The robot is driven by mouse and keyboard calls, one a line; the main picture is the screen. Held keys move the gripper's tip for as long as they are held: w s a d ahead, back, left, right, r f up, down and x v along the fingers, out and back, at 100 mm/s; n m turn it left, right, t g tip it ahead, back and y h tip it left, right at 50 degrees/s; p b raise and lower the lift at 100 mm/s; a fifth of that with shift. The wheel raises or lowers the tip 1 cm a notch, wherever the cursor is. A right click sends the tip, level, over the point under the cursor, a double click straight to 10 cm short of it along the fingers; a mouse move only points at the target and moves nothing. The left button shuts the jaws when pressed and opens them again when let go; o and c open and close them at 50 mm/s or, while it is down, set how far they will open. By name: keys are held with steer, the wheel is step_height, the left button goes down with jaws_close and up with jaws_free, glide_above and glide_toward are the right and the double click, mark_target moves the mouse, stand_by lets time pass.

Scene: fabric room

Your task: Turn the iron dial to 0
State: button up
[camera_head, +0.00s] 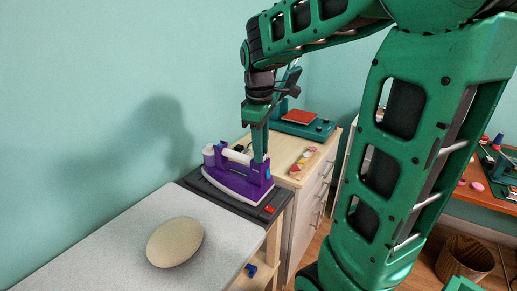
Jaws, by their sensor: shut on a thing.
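The purple iron (236,183) with a white handle bar (236,156) rests on a dark stand (273,206) at the end of the ironing surface. My gripper (261,159) points down at the right end of the iron, and its fingertips are shut on a part at the top there, where the iron dial appears to be. The fingers cover this part, so the dial's marks and setting cannot be read.
The grey ironing surface (105,240) holds a beige oval object (175,242). A wooden cabinet (304,178) behind the iron carries a green device with a red plate (299,117) and a strip of coloured pieces (303,160). A woven basket (465,259) stands at lower right.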

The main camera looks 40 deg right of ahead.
steer(key=o, duration=1)
steer(key=shift+o, duration=0.2)
step_height(320, 180, up, 11)
steer(key=shift+s+a+f, duration=0.15)
steer(key=shift+a+f, duration=0.05)
steer(key=shift+a, duration=0.25)
steer(key=s+f+m+y, duration=0.1)
steer(key=s+f+m, duration=1.1)
steer(key=s+f, duration=0.5)
steer(key=s, duration=0.3)
steer(key=shift+d+f+m+g, duration=0.25)
steer(key=shift+f+m+g, duration=0.05)
steer(key=shift+f+m, duration=0.1)
